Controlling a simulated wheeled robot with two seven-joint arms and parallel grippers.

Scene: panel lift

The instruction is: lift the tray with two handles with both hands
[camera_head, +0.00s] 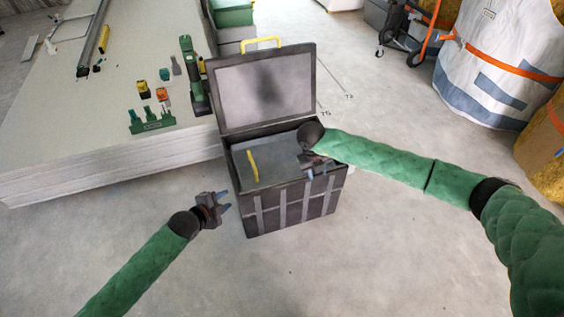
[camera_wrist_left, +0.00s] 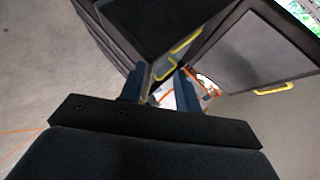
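The grey tray (camera_head: 276,160) sits inside a dark open box (camera_head: 290,200). Its left yellow handle (camera_head: 252,164) stands up in the head view. A yellow handle (camera_wrist_left: 178,54) also shows beyond the fingers in the left wrist view. The other tray handle is not visible, as my right gripper and arm cover that end. My left gripper (camera_head: 226,201) is open and empty, outside the box to its left; its two blue fingers are apart in the left wrist view (camera_wrist_left: 160,88). My right gripper (camera_head: 316,170) is over the right end of the tray; its grip is unclear.
The box lid (camera_head: 266,90) stands open at the back, with a yellow handle (camera_head: 261,42) on its top edge. A stack of boards (camera_head: 110,150) with green tools lies to the left. A white bag (camera_head: 500,60) stands at the far right. The floor in front is clear.

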